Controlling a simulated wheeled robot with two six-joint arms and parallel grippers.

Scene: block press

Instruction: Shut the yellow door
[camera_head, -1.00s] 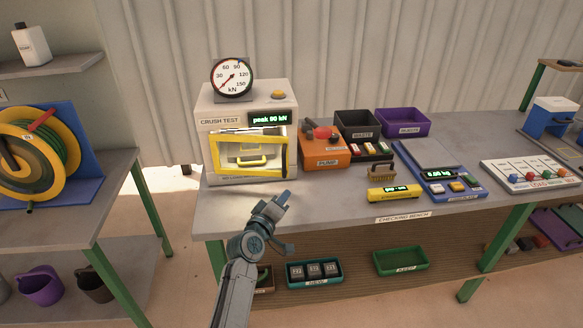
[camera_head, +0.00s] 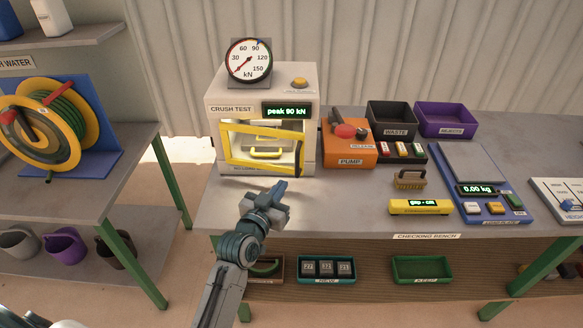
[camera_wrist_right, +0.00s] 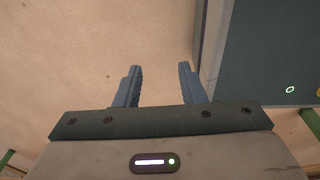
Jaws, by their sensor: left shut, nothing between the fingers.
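The yellow door (camera_head: 225,143) is a yellow frame on the front of the cream crush test machine (camera_head: 213,92). Its frame looks skewed against the machine's opening, so it appears ajar; how far I cannot tell. A yellow handle (camera_head: 266,154) shows within the frame, and the chamber behind is lit. My left gripper (camera_head: 279,187) is shut and empty, in front of the machine and below the door, apart from it. My right gripper (camera_wrist_right: 156,84) is open and empty in the right wrist view; the head view does not show it.
A gauge (camera_head: 248,60) stands on the machine, beside a yellow button (camera_head: 299,82). An orange pump (camera_head: 348,148) stands close at the machine's right. A yellow gap gauge (camera_head: 420,207) lies near the bench's front edge. The bench (camera_head: 330,205) is clear right of my left gripper.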

